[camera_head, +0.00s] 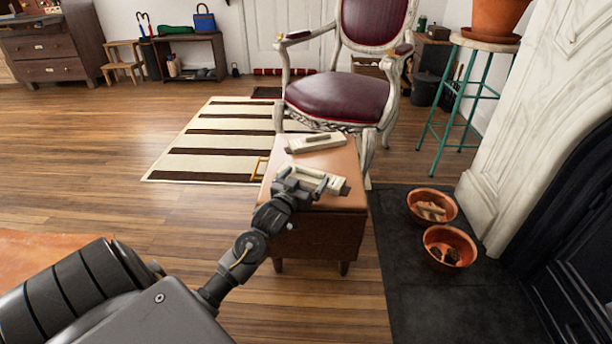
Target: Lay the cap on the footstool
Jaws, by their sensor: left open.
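The footstool (337,160) stands in the middle, a low brown box with a tan leather top and short legs. My left gripper (311,184) is open over the near part of its top. A pale oblong object with a dark end (327,181) lies under or between the fingers, partly hidden by them; I cannot tell whether they touch it. A similar pale oblong object (316,143) lies at the far end of the top. I see no clear cap on the footstool. A flat green item (175,30), perhaps a cap, lies on the far shelf table. My right gripper is out of view.
A dark red armchair (340,95) stands just behind the footstool. A striped rug (215,140) lies behind left. Two terracotta bowls (432,205) (450,246) sit on the dark hearth at right, beside the marble fireplace (510,150). A teal-legged stool (483,42) holds a pot. Floor at left is open.

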